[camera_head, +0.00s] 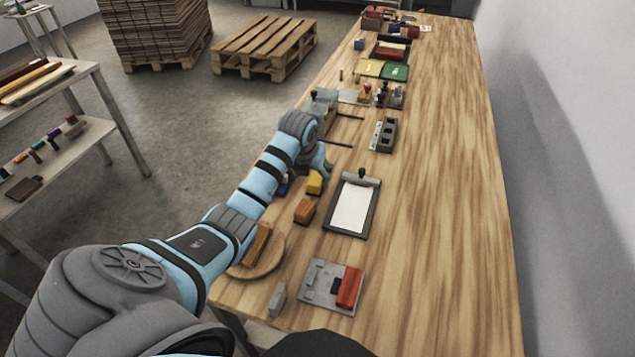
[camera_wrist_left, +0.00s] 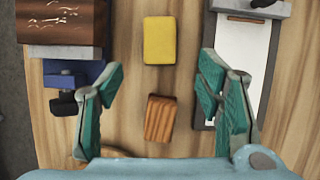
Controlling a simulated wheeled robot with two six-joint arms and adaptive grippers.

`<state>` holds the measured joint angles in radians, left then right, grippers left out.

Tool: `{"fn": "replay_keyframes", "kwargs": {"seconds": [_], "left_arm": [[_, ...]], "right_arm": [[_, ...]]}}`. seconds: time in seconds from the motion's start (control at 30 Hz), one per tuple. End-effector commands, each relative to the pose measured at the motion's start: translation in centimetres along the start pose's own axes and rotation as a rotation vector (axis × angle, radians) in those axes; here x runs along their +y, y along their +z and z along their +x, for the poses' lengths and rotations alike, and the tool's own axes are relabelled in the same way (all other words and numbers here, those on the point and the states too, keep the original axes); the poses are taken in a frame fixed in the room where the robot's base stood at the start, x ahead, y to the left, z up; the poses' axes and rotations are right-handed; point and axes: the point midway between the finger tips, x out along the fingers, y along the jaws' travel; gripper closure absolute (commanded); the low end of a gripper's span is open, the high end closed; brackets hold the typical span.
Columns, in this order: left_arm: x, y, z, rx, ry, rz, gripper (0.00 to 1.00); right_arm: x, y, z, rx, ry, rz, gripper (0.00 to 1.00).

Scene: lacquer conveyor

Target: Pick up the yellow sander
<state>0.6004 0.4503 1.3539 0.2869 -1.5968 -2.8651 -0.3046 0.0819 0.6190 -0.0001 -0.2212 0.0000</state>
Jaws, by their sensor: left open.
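The yellow sander (camera_head: 314,184) is a small rounded block lying on the wooden bench, partly covered by my left gripper in the head view. In the left wrist view the yellow sander (camera_wrist_left: 159,40) lies beyond the fingertips, roughly centred between them. My left gripper (camera_wrist_left: 161,66) is open and empty, with its green fingers spread wide above the bench. In the head view my left gripper (camera_head: 324,168) hangs just over the sander's far side; its fingers are mostly hidden. My right gripper is not in view.
An orange-brown wooden block (camera_wrist_left: 160,118) lies near the sander. A clipboard with white paper (camera_head: 350,207) lies right of it. A blue clamp-like tool (camera_wrist_left: 73,75) and a brown block (camera_wrist_left: 62,22) are at left in the wrist view. The bench's right side (camera_head: 440,200) is clear.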

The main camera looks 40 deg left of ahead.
Motion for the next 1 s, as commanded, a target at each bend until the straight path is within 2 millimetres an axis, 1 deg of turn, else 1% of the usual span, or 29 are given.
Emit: {"fn": "replay_keyframes", "kwargs": {"seconds": [0.03,0.17,0.3,0.4,0.6,0.63,0.8,0.93,0.97,1.0], "left_arm": [[0.0,0.0,1.0,0.002,0.0,-0.002,0.4],[-0.1,0.1,2.7,0.002,-0.001,-0.001,0.4],[0.0,0.2,5.5,0.003,-0.001,0.0,0.4],[-0.1,0.2,7.0,0.001,-0.002,0.001,0.4],[-0.1,0.4,7.0,-0.001,-0.001,0.002,0.4],[-0.1,0.4,7.0,0.0,-0.001,0.002,0.42],[-0.1,0.4,7.0,0.0,-0.001,0.002,0.69],[-0.1,0.4,7.0,0.0,-0.001,0.002,0.9],[-0.1,0.4,7.0,0.0,-0.001,0.002,0.94],[-0.1,0.4,7.0,-0.001,-0.001,0.002,0.94]], "right_arm": [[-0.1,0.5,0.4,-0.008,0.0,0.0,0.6],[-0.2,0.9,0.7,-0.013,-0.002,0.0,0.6],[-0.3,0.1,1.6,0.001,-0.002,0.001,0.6],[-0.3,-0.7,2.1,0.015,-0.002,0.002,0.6],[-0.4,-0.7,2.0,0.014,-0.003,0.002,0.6],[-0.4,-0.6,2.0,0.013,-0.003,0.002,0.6],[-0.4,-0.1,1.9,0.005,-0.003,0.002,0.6],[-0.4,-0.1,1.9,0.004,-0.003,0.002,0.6],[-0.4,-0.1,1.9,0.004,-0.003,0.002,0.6],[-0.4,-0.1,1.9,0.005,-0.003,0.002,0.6]]}}
